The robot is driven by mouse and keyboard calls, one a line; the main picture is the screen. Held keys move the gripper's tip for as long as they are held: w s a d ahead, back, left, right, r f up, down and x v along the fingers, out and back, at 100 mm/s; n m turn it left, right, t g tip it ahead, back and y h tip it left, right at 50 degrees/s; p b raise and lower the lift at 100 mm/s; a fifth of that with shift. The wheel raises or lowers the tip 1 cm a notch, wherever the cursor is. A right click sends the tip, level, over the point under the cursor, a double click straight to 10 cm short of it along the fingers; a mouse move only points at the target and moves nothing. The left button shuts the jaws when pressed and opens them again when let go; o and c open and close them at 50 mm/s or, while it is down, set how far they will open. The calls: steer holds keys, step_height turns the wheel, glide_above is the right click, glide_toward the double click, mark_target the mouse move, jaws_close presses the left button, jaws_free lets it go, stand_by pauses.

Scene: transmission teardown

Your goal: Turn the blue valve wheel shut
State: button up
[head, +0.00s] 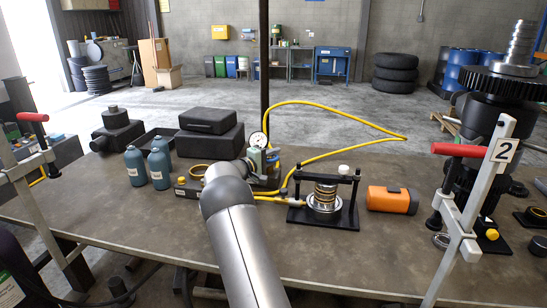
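My arm reaches in from the front edge to a hydraulic pump unit (188,188) on the bench and covers much of it. A pressure gauge (258,139) stands upright on the unit, and yellow hoses run from it. Small blue-grey and metal parts crowd together just right of my arm's end, below the gauge. I cannot make out the blue valve wheel among them; it may be hidden by my arm. My gripper's fingers cannot be picked out there either, so whether they are open or touch anything does not show.
A black press frame (323,211) with a stack of rings stands right of my arm, beside an orange case (392,200). Teal bottles (160,168) and black cases (211,120) stand left. A red-handled clamp (480,190) rises at right. A yellow hose (345,114) arches behind.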

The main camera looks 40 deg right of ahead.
steer(key=s+a+b, duration=0.1)
steer(key=a+b, duration=0.3)
steer(key=a, duration=1.3)
steer(key=shift+s+a, duration=0.2)
steer(key=shift+s, duration=0.1)
